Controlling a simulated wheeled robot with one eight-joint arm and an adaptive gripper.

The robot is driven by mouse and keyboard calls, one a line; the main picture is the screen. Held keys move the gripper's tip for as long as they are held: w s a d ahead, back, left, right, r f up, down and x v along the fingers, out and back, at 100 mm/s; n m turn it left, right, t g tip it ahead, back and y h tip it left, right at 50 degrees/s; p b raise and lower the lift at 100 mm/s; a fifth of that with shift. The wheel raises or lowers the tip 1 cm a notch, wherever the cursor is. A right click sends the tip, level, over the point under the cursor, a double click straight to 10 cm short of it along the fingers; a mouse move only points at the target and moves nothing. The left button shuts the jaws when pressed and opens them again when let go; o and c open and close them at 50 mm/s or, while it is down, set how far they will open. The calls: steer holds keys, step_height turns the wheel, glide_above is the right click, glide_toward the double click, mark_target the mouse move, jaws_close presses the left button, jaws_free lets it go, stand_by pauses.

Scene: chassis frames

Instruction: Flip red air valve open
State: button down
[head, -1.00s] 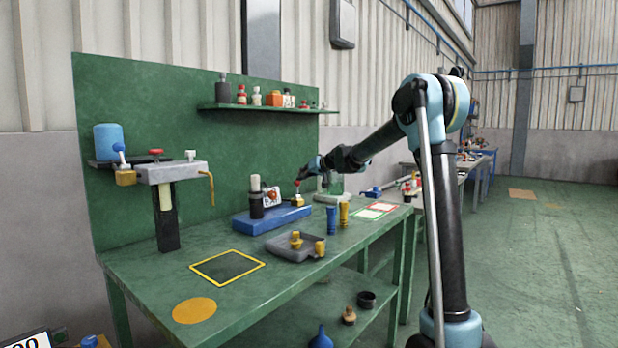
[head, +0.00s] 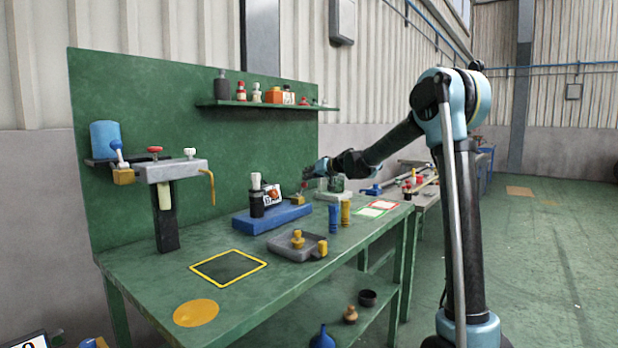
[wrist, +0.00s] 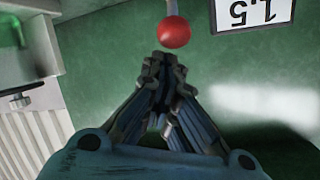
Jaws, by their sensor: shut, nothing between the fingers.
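The red air valve shows in the head view as a small red knob (head: 304,185) above a brass-yellow body (head: 298,199), at the right end of the blue block on the bench. In the wrist view its round red ball (wrist: 174,32) sits on a thin grey stem, just beyond my fingertips and slightly right. My gripper (wrist: 162,62) is shut and empty, with a small visible gap to the ball. In the head view my gripper (head: 309,173) is just above the knob. The valve's body is hard to make out in the wrist view.
The blue block (head: 271,220) carries a dark cylinder (head: 257,204). A white label (wrist: 254,14) reading 1.5 shows in the wrist view. Blue and yellow cylinders (head: 333,218) (head: 346,212) stand in front. A grey tray (head: 283,251) holds brass parts. The front left bench top is mostly clear.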

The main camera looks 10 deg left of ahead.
steer(key=shift+r, duration=0.85)
steer(key=w+d+v, duration=0.1)
steer(key=v, duration=0.8)
steer(key=shift+w, duration=0.2)
steer(key=shift+d+r, duration=0.1)
steer(key=shift+r, duration=0.05)
